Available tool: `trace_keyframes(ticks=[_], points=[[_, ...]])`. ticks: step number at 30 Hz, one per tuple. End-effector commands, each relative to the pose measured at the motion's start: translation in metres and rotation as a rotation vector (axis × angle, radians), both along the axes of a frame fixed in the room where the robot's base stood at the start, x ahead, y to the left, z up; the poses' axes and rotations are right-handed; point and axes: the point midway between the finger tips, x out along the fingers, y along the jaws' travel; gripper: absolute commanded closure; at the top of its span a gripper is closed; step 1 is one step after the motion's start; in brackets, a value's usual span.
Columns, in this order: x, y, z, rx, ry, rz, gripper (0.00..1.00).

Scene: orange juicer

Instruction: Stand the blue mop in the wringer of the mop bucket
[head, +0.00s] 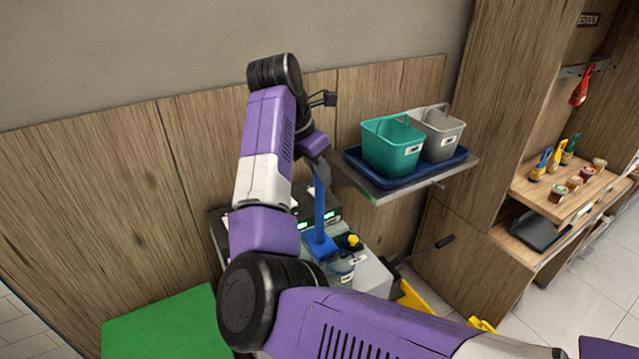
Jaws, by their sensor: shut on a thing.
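My gripper (319,168) is at the end of my purple arm, near the wall and left of the hanging shelf. Its fingers are small and partly hidden, but it appears shut on the upper part of a blue upright handle (319,205), which I take for the blue mop. The handle runs down to a wider blue part (319,244) near the grey-topped unit. The mop bucket seems to be the yellow thing (414,299) low on the right, mostly hidden behind my arm.
A wall shelf (438,188) holds a blue tray with a green bucket (391,146) and a grey bucket (438,133). Dark devices with green displays (331,217) stand behind the handle. A green surface (165,328) lies lower left. Wooden shelving (500,110) stands right, with tiled floor before it.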

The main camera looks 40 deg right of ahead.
Motion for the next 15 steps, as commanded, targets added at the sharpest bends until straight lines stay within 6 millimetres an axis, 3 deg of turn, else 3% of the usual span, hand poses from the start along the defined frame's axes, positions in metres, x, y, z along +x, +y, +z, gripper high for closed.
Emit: trace_keyframes(ticks=[10,15], points=[[-0.001,0.000,-0.035,-0.002,0.001,0.000,1.00],[0.000,0.000,-0.038,-0.001,-0.002,0.000,1.00]])
